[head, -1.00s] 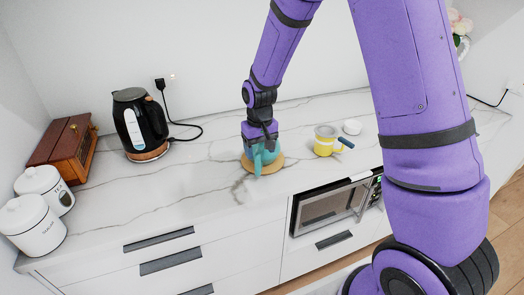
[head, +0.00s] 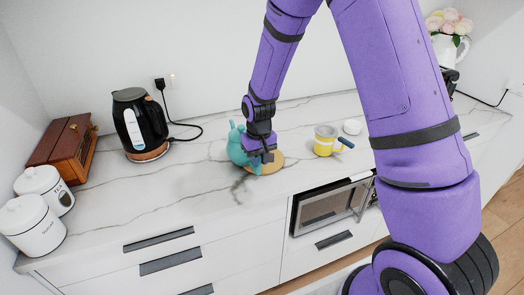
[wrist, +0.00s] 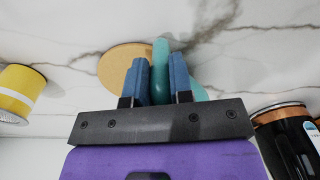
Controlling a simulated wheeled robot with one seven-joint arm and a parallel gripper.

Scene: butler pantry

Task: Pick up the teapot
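The teal teapot (head: 238,147) is at the middle of the counter, beside and partly over the left part of a round wooden coaster (head: 272,163). My gripper (head: 264,157) is at its right side. In the wrist view, the two blue fingers of my gripper (wrist: 160,80) close around a narrow teal part of the teapot (wrist: 160,52), with more teal behind the right finger. The fingers hide much of the teapot there. I cannot tell whether its base is clear of the counter.
A yellow and white mug (head: 324,141) and a small white cup (head: 352,127) stand to the right. A black kettle (head: 138,125), white canisters (head: 36,224) and a wooden box (head: 66,150) are to the left. The counter between kettle and teapot is clear.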

